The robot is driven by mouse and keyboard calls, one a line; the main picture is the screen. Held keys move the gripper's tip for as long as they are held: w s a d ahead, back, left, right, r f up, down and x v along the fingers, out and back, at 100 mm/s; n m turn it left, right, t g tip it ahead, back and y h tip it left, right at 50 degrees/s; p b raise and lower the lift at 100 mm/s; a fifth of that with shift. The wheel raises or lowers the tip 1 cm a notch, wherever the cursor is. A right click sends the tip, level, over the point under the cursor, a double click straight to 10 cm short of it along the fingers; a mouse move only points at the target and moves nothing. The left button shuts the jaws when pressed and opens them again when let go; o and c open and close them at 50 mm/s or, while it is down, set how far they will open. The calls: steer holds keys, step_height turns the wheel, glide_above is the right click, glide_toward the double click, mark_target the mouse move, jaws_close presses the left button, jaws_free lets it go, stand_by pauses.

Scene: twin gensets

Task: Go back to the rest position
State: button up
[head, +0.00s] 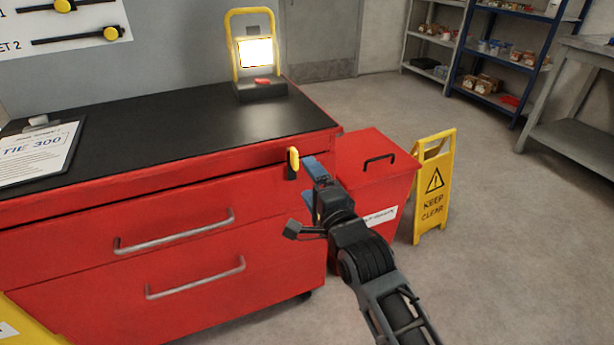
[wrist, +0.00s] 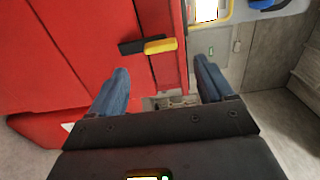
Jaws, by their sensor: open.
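My gripper (head: 309,183) is in front of the right end of the red cabinet (head: 190,262), with its blue fingers close to a small yellow handle (head: 293,159) on a dark mount at the cabinet's upper right corner. In the wrist view my gripper (wrist: 162,88) has its two blue fingers spread wide with nothing between them. The yellow handle (wrist: 160,46) lies ahead of the fingertips there, apart from both.
A red lidded bin (head: 375,165) and a yellow "keep clear" sign (head: 434,190) stand right of the cabinet. A lit yellow-framed lamp (head: 256,55) and a clipboard (head: 40,152) are on the black top. Open floor (head: 510,240) lies to the right.

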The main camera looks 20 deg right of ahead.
stand_by(0.4)
steer(key=s+d+f+n+g+p, duration=0.15)
steer(key=s+n, duration=0.35)
steer(key=s, duration=0.8)
steer(key=s+d+f+n+p, duration=0.15)
steer(key=s+n, duration=0.35)
steer(key=s, duration=0.8)
steer(key=s+a+r+n+g+p, duration=0.1)
steer(key=s+r+n, duration=0.3)
steer(key=s, duration=0.7)
steer(key=s+a+r+n+p, duration=0.2)
steer(key=s+r, duration=0.5)
steer(key=s, duration=0.4)
steer(key=shift+s+r+n+g+p, duration=0.2)
steer(key=shift+n+g+p, duration=0.15)
steer(key=shift+n+p, duration=0.6)
